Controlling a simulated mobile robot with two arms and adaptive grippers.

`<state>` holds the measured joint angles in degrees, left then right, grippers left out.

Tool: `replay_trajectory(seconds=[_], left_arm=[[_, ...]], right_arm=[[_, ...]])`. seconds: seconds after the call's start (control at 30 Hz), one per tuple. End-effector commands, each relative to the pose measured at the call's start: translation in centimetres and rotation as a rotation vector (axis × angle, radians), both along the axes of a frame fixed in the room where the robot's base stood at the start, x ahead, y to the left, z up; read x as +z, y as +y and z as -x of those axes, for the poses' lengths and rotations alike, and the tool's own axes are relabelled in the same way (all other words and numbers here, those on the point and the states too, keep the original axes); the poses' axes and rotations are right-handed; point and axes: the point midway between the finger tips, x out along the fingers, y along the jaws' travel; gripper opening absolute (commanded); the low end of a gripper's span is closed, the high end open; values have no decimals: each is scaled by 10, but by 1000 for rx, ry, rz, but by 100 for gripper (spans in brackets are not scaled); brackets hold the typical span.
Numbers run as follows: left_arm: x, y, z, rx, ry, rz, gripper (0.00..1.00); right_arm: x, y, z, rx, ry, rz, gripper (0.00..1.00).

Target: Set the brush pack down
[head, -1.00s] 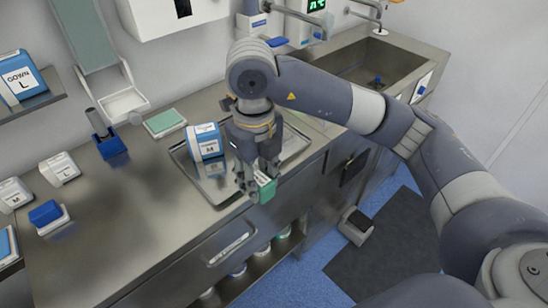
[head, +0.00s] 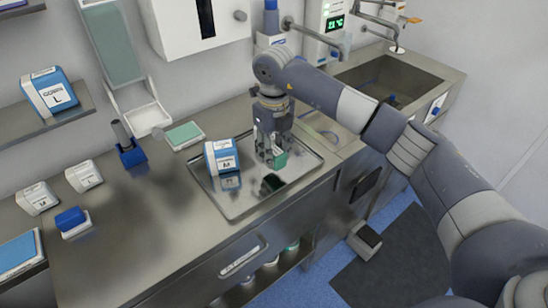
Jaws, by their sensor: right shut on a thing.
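My right gripper (head: 270,157) is shut on the brush pack (head: 281,160), a small green and white pack partly hidden by the fingers. It holds the pack over the right half of the steel tray (head: 240,209) on the counter. A dark green reflection of the pack shows in the tray below it, with a small gap between them, so the pack looks a little above the tray floor. A blue and white box marked M (head: 222,157) stands in the left part of the tray. My left gripper is not in view.
A green and white pack (head: 185,135) and a blue holder (head: 131,154) are behind and left of the tray. A sink (head: 395,80) is at the right. The tray's front middle is bare.

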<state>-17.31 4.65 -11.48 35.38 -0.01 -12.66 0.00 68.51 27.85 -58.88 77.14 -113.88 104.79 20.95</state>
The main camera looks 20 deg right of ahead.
Motion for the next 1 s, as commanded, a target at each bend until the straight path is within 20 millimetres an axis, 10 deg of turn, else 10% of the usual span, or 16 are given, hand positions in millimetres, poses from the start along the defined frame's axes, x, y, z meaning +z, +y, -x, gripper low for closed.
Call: replay_trajectory(seconds=[0.67,0.7,0.77,1.0], left_arm=[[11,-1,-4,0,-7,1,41],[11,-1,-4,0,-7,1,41],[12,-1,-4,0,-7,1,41],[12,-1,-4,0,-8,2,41]], right_arm=[[-40,0,0,-1,0,0,13],[-39,0,0,-1,-1,0,37],[-38,0,0,-1,0,0,51],[-38,0,0,-1,0,0,53]])
